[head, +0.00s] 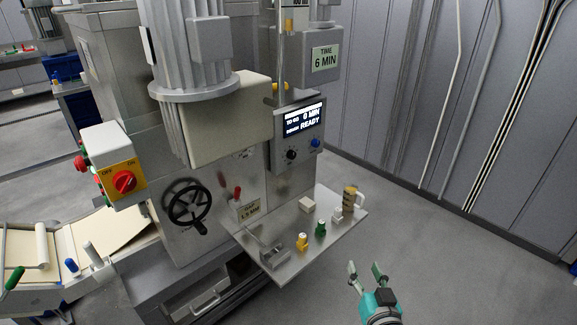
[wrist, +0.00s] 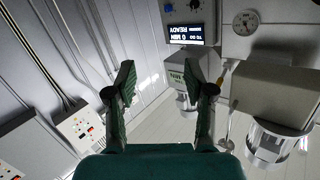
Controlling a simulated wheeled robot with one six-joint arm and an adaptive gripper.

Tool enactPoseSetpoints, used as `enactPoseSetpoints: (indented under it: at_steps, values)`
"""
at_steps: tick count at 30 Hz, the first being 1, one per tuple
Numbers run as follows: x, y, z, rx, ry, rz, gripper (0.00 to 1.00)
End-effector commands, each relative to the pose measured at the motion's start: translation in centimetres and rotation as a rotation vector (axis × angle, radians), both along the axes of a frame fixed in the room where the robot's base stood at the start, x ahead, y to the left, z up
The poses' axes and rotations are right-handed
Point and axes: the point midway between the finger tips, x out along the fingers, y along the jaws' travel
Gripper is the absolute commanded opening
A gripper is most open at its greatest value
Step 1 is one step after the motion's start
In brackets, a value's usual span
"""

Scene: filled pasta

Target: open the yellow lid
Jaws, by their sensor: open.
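My gripper (head: 365,267) is open and empty, in front of the shelf's right corner and apart from everything. In the wrist view the open gripper (wrist: 160,75) has nothing between its fingers.
A green item (head: 321,229), a white item (head: 337,214), a pale block (head: 306,204) and a tan stack (head: 350,197) also stand on the shelf. A display (head: 304,119) reads READY. A black handwheel (head: 188,203) is on the machine's front. The floor at right is clear.

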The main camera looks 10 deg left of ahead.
Motion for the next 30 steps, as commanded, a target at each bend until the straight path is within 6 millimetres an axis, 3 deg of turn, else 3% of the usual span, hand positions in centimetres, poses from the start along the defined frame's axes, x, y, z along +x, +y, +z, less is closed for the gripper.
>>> enactPoseSetpoints:
  at_steps: [1, 6, 15, 22, 30]
  values:
    - [1.8, 0.7, 1.9, 0.004, -0.014, 0.014, 0.53]
    - [6.6, 2.7, 7.2, 0.014, -0.031, 0.06, 0.53]
    - [12.9, 6.5, 18.8, 0.018, -0.066, 0.148, 0.53]
    - [15.6, 9.3, 29.2, 0.009, -0.095, 0.219, 0.53]
    - [16.1, 12.2, 42.3, -0.017, -0.133, 0.303, 0.53]
